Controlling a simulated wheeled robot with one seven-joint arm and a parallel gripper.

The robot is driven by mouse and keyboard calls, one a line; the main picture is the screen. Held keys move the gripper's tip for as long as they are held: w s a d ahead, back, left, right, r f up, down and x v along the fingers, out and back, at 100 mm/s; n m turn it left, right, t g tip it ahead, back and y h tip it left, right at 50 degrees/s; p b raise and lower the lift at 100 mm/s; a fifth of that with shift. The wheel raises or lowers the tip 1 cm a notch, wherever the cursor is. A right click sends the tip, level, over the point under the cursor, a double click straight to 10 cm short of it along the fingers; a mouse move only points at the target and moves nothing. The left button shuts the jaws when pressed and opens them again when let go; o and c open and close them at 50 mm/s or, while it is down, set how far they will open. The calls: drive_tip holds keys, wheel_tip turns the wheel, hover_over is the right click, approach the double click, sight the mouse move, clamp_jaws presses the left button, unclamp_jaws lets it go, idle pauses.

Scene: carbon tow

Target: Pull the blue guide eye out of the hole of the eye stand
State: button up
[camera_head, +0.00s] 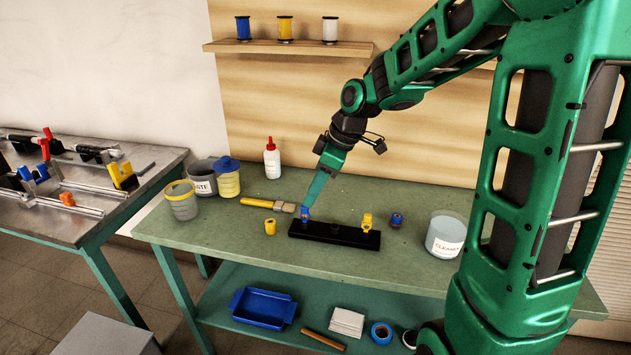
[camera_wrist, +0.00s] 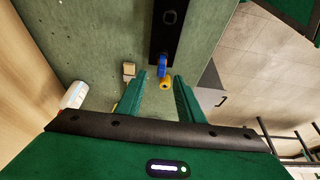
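The black eye stand (camera_head: 335,235) lies on the green bench; its near end also shows in the wrist view (camera_wrist: 167,35). The blue guide eye (camera_head: 304,214) stands upright at the stand's left end. In the wrist view the blue guide eye (camera_wrist: 162,67) is at the end of the stand, in line with the gap between my fingertips. My gripper (camera_wrist: 159,76) is open, with a finger to each side and visible gaps beside the eye. In the head view my gripper (camera_head: 306,206) is right above the blue eye and partly overlaps it.
A yellow guide eye (camera_head: 367,223) stands near the stand's right end. A white bottle (camera_head: 272,160) stands behind.

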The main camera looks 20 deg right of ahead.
sight(305, 208)
drive_tip(key=x, duration=0.6)
drive_tip(key=shift+a+f, duration=0.15)
drive_tip(key=shift+f, duration=0.2)
clamp_jaws()
